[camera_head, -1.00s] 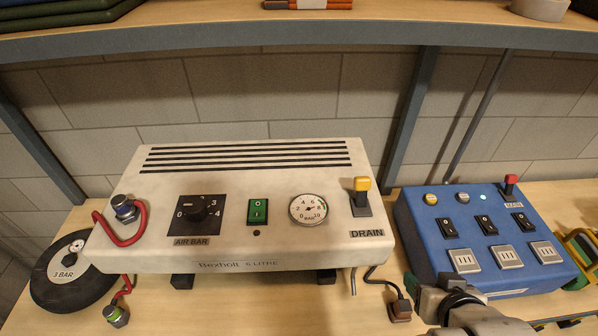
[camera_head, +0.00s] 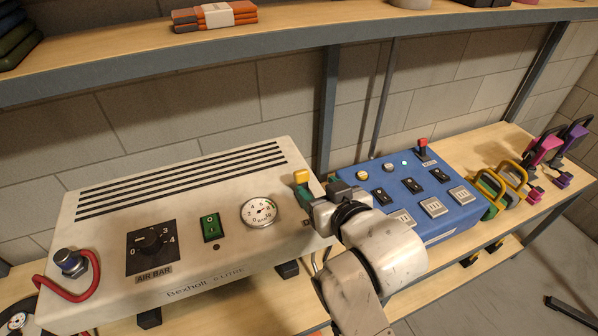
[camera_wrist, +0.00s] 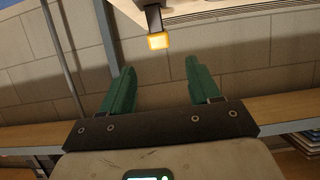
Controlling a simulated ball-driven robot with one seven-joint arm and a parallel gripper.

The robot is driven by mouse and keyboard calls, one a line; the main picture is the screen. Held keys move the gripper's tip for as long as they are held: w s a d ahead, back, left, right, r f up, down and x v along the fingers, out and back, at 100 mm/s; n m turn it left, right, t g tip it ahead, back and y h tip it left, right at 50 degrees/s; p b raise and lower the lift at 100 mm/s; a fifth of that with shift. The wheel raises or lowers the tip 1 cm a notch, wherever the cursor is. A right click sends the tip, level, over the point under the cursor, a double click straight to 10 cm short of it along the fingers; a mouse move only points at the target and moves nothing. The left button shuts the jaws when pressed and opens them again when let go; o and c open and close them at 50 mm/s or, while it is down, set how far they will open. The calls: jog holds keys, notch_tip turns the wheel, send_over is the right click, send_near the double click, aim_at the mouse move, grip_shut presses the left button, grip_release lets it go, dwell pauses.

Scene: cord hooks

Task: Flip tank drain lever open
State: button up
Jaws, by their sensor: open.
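The drain lever's yellow cap (camera_head: 301,176) shows at the right end of the cream tank unit (camera_head: 180,262). Its base and the DRAIN label are hidden behind my gripper (camera_head: 316,187) in the head view. My gripper is open and empty, close to the lever. In the wrist view, the yellow cap (camera_wrist: 158,41) and its dark stem appear between the lines of the two green fingers, just beyond the fingertips of my gripper (camera_wrist: 160,62). I see no clear contact.
A blue control box (camera_head: 410,190) with a red-capped lever (camera_head: 422,146) stands right of the tank. A gauge (camera_head: 258,211), green switch (camera_head: 210,227) and black dial (camera_head: 151,245) are on the tank. A shelf (camera_head: 290,40) spans above. Yellow-handled clamps (camera_head: 512,174) sit farther right.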

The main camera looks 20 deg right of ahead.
aim_at(303, 175)
jog(key=p+x, duration=0.1)
jog(key=x, duration=0.9)
jog(key=shift+w+d+f, duration=0.1)
jog(key=shift+f, duration=0.05)
grip_shut()
dwell(0.4)
